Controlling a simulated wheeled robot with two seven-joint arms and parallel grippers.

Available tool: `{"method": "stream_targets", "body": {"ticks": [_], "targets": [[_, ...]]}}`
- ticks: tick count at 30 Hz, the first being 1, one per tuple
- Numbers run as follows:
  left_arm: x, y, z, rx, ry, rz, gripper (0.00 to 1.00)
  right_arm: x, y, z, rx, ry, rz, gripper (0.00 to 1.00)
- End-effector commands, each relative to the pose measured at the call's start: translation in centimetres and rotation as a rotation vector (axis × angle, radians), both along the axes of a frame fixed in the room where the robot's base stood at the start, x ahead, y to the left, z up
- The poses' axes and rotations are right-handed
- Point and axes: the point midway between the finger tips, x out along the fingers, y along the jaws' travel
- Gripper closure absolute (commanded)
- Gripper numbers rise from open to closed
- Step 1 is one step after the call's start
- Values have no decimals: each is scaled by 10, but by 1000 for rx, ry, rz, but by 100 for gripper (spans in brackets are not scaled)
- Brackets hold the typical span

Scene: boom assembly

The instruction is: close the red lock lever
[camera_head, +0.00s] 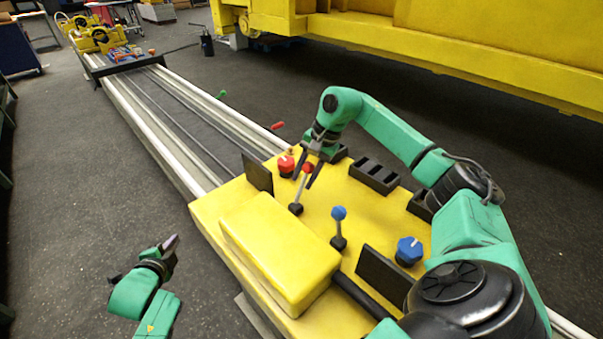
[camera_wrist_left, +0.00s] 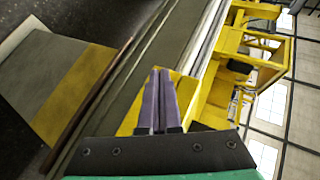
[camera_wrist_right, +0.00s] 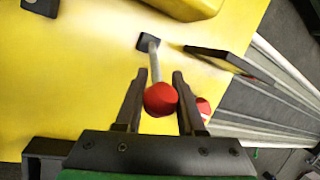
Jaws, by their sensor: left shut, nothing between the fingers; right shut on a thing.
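A lever with a red ball knob (camera_head: 307,168) stands on the yellow console (camera_head: 340,190). My right gripper (camera_head: 307,183) reaches down over it, with its fingers on either side of the lever. In the right wrist view, the red ball (camera_wrist_right: 160,99) sits between the dark fingers, and the pale rod runs to a black base. The gripper is shut on this lever. A small red handle (camera_head: 277,125) shows beside the rail, beyond the console. My left gripper (camera_head: 171,242) is shut and empty, left of the console; its purple fingers (camera_wrist_left: 160,75) touch each other.
A red round knob (camera_head: 286,164) is close beside my right gripper. A blue-ball lever (camera_head: 339,213) and a blue knob (camera_head: 409,250) are nearer. Black upright plates (camera_head: 257,172) and a raised yellow block (camera_head: 280,250) stand on the console. A green handle (camera_head: 222,94) is farther along the rail.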

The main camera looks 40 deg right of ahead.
Motion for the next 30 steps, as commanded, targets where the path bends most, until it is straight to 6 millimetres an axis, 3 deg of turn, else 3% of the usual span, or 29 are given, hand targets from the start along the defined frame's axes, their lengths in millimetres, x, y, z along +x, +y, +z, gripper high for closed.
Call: {"method": "stream_targets", "body": {"ticks": [1,3,5,6,9,12,15,17,23,30], "targets": [[4,-31,49,71,-126,-112,100,1,-1,2,0,-6,-2,100],[-7,-76,111,207,-319,-285,100,1,-1,2,0,-6,-2,100],[-29,-114,161,346,-504,-442,100,1,-1,2,0,-6,-2,100],[-52,-138,190,454,-637,-551,100,1,-1,2,0,-6,-2,100],[-116,-180,230,728,-945,-799,100,1,-1,2,0,-6,-2,100],[-171,-196,238,964,-1181,-990,100,1,-1,1,-1,-7,-2,100],[-204,-198,234,1119,-1324,-1110,100,1,-1,1,-1,-6,-2,100],[-214,-197,231,1170,-1367,-1150,100,1,-1,1,-1,-6,-2,100],[-212,-211,223,1196,-1390,-1171,100,1,-1,1,-1,-6,-2,100],[-189,-253,205,1193,-1388,-1169,100,1,0,1,0,-5,-2,100]]}}
